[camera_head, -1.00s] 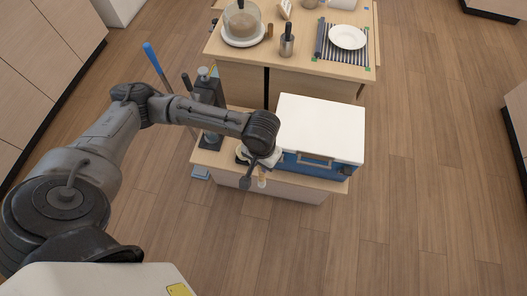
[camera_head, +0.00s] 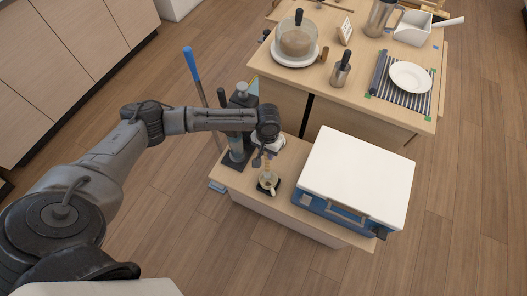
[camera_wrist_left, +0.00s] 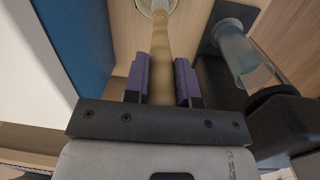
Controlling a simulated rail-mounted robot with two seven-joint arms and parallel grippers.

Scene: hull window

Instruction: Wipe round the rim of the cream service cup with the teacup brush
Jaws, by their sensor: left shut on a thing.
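The cream service cup (camera_head: 264,188) stands on a small dark base near the front edge of the low wooden bench. My left gripper (camera_head: 263,158) is just above and behind the cup in the head view. In the left wrist view, my left gripper (camera_wrist_left: 161,80) is shut on the tan handle of the teacup brush (camera_wrist_left: 159,48). The handle runs away from me towards a pale round shape at the top edge, which is cut off. The brush's head is too small to tell in the head view, so I cannot tell whether it touches the rim. My right gripper is not in view.
A blue box with a white lid (camera_head: 358,172) stands right of the cup. A dark stand (camera_head: 237,145) and a blue-handled tool (camera_head: 191,67) are to the left. Behind, a wooden table (camera_head: 345,93) holds a domed dish, a utensil pot and a plate.

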